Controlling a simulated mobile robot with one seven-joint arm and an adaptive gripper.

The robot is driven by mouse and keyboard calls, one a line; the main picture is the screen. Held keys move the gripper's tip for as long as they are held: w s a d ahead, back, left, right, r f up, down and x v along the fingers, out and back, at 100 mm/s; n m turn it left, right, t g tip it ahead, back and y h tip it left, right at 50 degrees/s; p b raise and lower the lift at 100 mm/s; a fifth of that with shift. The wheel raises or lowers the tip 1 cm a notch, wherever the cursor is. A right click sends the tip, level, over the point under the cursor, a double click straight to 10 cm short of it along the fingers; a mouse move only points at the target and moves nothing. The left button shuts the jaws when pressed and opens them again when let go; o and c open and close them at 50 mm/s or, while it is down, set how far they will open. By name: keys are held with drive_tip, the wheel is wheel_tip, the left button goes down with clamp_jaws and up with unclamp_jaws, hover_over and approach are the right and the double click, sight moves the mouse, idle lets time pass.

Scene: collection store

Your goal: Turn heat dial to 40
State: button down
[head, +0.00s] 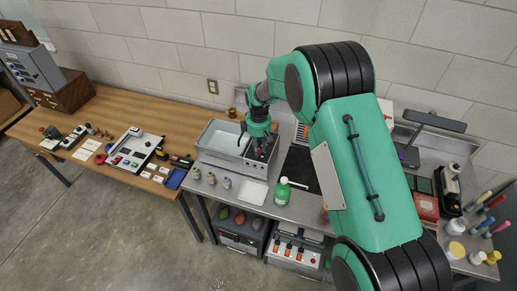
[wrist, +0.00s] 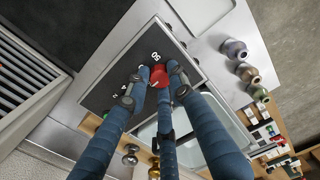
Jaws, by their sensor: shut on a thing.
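The heat dial (wrist: 160,76) is a red knob on a dark control panel (wrist: 116,92) in the wrist view. A pale mark shows near its edge, but I cannot read its setting. White figures are printed around it, small and turned in the picture. My gripper (wrist: 161,85) has its blue fingers closed around the dial and partly hides it. In the head view my gripper (head: 259,145) reaches down onto the panel on the right end of a metal bath unit (head: 218,159). The dial is hidden there by the fingers.
Small bottles (head: 211,178) stand in front of the bath unit. A white tray (head: 253,192) and a green bottle (head: 282,190) stand close in front and to the right. A wooden table (head: 110,112) with small items extends left.

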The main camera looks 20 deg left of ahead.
drive_tip(key=shift+m, duration=0.3)
drive_tip(key=m+b, duration=0.2)
drive_tip(key=m, duration=0.3)
drive_tip(key=shift+b, duration=0.35)
drive_tip(key=m+b, duration=0.1)
drive_tip(key=m, duration=0.5)
drive_tip(key=shift+b, duration=0.3)
drive_tip(key=c, duration=1.5)
unclamp_jaws()
drive_tip(key=shift+r, duration=0.1)
wheel_tip(320, 180, up, 12)
drive_tip(key=shift+f, duration=0.1)
